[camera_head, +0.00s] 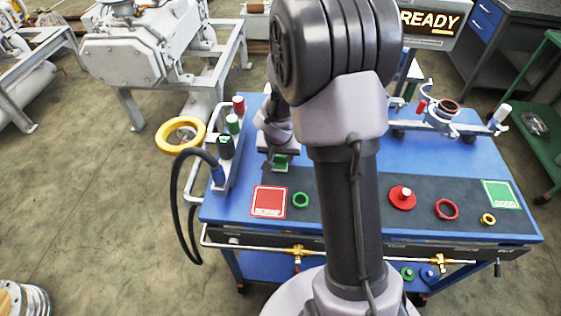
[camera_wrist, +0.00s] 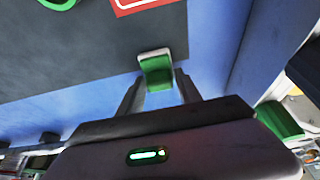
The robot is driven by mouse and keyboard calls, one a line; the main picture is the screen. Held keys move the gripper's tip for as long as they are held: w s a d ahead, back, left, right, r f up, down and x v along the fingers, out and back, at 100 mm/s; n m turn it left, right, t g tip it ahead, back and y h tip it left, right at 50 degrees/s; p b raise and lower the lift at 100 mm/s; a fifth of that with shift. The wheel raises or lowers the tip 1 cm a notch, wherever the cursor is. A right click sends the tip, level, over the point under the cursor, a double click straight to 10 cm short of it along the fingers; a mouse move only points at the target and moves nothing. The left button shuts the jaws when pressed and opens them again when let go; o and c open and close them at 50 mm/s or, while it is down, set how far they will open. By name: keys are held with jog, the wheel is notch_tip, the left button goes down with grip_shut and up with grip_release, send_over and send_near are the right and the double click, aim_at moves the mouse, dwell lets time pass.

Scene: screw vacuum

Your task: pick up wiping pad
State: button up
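The wiping pad looks to be a small green block with a pale edge. In the wrist view the pad (camera_wrist: 157,72) is at the ends of my gripper's fingers (camera_wrist: 160,84), roughly between their tips. The fingers stand apart, with a gap showing along the inner sides; I cannot tell whether either one touches the pad. In the head view the green pad (camera_head: 280,162) shows just below my gripper (camera_head: 279,150), over the left part of the blue table. My arm hides much of the table's middle.
The blue table (camera_head: 455,160) bears a dark mat with a red square (camera_head: 268,201), a green ring (camera_head: 300,199), a red knob (camera_head: 402,197), a red ring (camera_head: 446,209) and a green square (camera_head: 500,194). A holder with bottles (camera_head: 225,147) stands close left of my gripper.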

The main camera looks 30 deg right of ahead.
grip_shut()
jog(key=shift+r, duration=0.35)
notch_tip(320, 180, up, 4)
jog(key=p, duration=0.3)
jog(key=shift+f, duration=0.2)
jog(key=s+d, duration=0.1)
jog(key=s, duration=0.4)
jog(key=s+d+b, duration=0.1)
jog(key=s, duration=0.4)
jog(key=s+d, duration=0.1)
jog(key=s, duration=0.4)
jog(key=shift+s+d+r, duration=0.1)
jog(key=shift+s+r, duration=0.25)
